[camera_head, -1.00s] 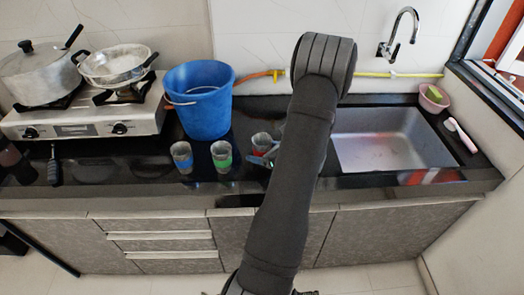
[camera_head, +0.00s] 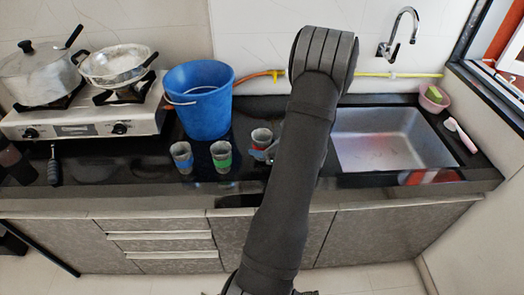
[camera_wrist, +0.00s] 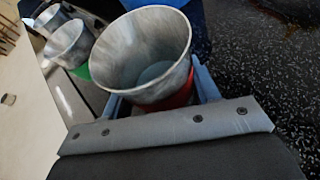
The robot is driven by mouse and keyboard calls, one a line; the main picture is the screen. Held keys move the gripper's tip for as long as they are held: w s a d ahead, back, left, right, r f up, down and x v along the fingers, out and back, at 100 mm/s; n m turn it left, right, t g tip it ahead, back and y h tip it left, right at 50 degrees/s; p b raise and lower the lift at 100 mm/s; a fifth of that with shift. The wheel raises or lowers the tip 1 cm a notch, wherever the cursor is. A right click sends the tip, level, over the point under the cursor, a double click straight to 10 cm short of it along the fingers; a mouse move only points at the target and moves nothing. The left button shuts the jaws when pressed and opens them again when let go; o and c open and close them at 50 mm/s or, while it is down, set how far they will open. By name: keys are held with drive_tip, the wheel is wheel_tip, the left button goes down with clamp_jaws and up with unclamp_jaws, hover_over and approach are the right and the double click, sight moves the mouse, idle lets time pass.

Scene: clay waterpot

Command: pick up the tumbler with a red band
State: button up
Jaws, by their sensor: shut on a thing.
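The tumbler with a red band (camera_wrist: 140,55) is a grey metal cup, seen from above at close range in the wrist view. Its red band shows low on its right side. My gripper (camera_wrist: 163,98) is shut on it, with a blue finger at each side. In the head view the tumbler (camera_head: 261,138) is right of the other tumblers, beside my arm. Its lower part is mostly hidden by my gripper there, so its height above the counter is hard to tell.
A blue-banded tumbler (camera_head: 182,157) and a green-banded tumbler (camera_head: 221,155) stand to the left on the black counter. A blue bucket (camera_head: 203,105) stands behind them. The stove (camera_head: 80,120) is at the left, the sink (camera_head: 390,140) at the right.

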drive_tip(key=r, duration=0.2)
drive_tip(key=shift+s+d+r, duration=0.2)
drive_tip(key=shift+d+r, duration=0.15)
drive_tip(key=shift+d, duration=0.05)
drive_tip(key=w+r+v, duration=0.1)
drive_tip(key=v, duration=1.1)
drive_tip(key=shift+r, duration=0.3)
drive_tip(key=shift+s, duration=0.1)
drive_tip(key=w+a+r+m+t+h, duration=0.2)
drive_tip(key=w+a+r, duration=0.15)
drive_tip(key=w, duration=0.25)
drive_tip(key=w+a+r+m+t+h, duration=0.1)
drive_tip(key=w+a+r+m+h, duration=0.2)
drive_tip(key=w, duration=0.4)
drive_tip(key=w+a+r+m+t+h, duration=0.1)
drive_tip(key=w+a+m+t+h, duration=0.1)
drive_tip(key=w+a, duration=0.3)
drive_tip(key=w+a+r+m+h, duration=0.1)
drive_tip(key=w+a+r, duration=0.4)
drive_tip(key=a+r, duration=0.25)
drive_tip(key=w+a+r+h, duration=0.2)
drive_tip(key=w+a+r, duration=0.35)
drive_tip(key=r, duration=0.25)
wheel_tip(320, 180, down, 7)
drive_tip(key=d+n+t+h, duration=0.2)
drive_tip(key=n+h, duration=0.1)
drive_tip(key=n, duration=0.4)
drive_tip(key=shift+d+n+t+h, duration=0.2)
drive_tip(key=shift+n+t+h, duration=0.2)
